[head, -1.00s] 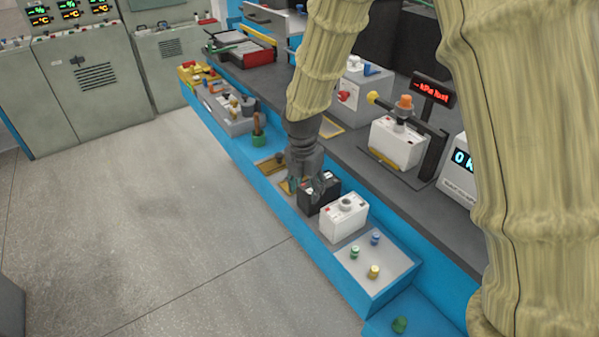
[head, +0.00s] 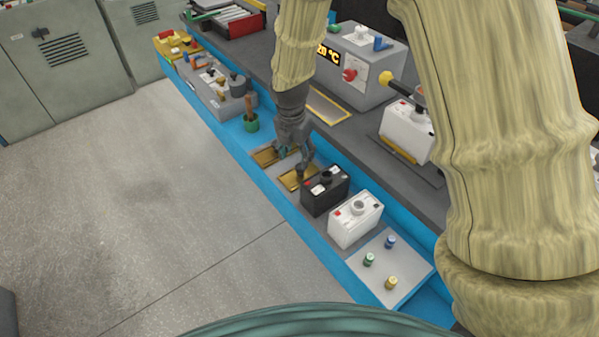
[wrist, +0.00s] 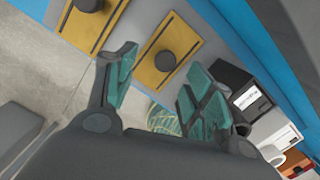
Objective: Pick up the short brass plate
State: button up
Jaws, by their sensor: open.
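Two brass plates lie flat side by side in the blue-edged tray (head: 279,222). One brass plate (head: 297,179) is beside the black battery; the other brass plate (head: 263,157) is farther along. In the wrist view, the nearer plate (wrist: 185,38) and the farther plate (wrist: 84,32) each carry a dark round knob and a dark line or slot. The farther one is cut off by the frame, so I cannot tell which is shorter. My gripper (head: 291,163) is open and empty above the plates. In the wrist view its fingers (wrist: 160,72) spread toward the nearer plate.
The black battery (head: 325,192) stands close to the gripper, with a white battery (head: 355,220) beyond it. A pale panel with several coloured knobs (head: 389,268) is at the near end. A green-based post (head: 251,123) stands past the plates. The grey bench (head: 365,160) runs alongside; the floor is open.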

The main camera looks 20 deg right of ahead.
aim_at(300, 166)
jog(key=shift+w+f, duration=0.1)
jog(key=shift+f, duration=0.4)
jog(key=shift+s+d+f, duration=0.1)
jog(key=shift+s, duration=0.1)
jog(key=shift+f, duration=0.25)
jog(key=shift+w+d+f+p, duration=0.1)
jog(key=shift+d+f+p, duration=0.15)
jog(key=shift+f, duration=0.9)
jog(key=shift+d+f+p, duration=0.1)
jog(key=shift+d+f, duration=0.15)
jog(key=shift+f, duration=0.9)
jog(key=shift+c, duration=0.4)
grip_shut()
